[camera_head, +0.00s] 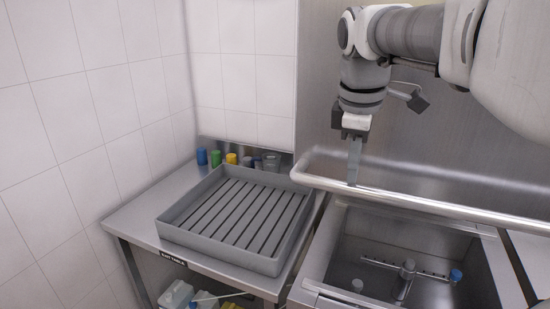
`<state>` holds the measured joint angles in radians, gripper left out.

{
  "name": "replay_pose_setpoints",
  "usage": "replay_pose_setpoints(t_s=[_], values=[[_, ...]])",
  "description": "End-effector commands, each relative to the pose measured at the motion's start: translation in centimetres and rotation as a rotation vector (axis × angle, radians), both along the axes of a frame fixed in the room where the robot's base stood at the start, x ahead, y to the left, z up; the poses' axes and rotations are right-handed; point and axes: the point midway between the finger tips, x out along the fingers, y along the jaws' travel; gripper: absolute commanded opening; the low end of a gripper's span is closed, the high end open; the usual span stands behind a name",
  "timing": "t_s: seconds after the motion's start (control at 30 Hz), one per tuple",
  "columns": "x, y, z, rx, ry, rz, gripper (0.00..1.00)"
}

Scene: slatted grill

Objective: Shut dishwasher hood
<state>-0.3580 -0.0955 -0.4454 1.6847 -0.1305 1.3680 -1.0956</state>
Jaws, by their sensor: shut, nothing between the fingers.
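The dishwasher hood (315,120) is raised, and its broad steel face fills the back right. A thick round handle bar (450,207) runs across the lower part of the hood, sloping down to the right. Below it the dishwasher tub (345,250) is open, with a spray arm (408,268) visible inside. My gripper (353,182) points down from the upper right. Its fingers are shut and empty, with the tips at the bar's upper edge. I cannot tell whether they touch the bar.
A grey slatted rack (170,231) sits on a steel side table (135,215) left of the tub. Several small coloured cups (215,158) stand behind it. Containers (177,294) sit below the table. A tiled wall (75,130) bounds the left.

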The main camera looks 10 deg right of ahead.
Motion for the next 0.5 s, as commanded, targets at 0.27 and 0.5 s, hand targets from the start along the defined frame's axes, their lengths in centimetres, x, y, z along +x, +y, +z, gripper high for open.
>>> replay_pose_setpoints(t_s=[0.27, 0.5], values=[[0.12, -0.1, -0.78, 0.0, 0.0, 0.0, 0.0], [0.12, -0.1, -0.88, 0.0, 0.0, 0.0, 0.0]])
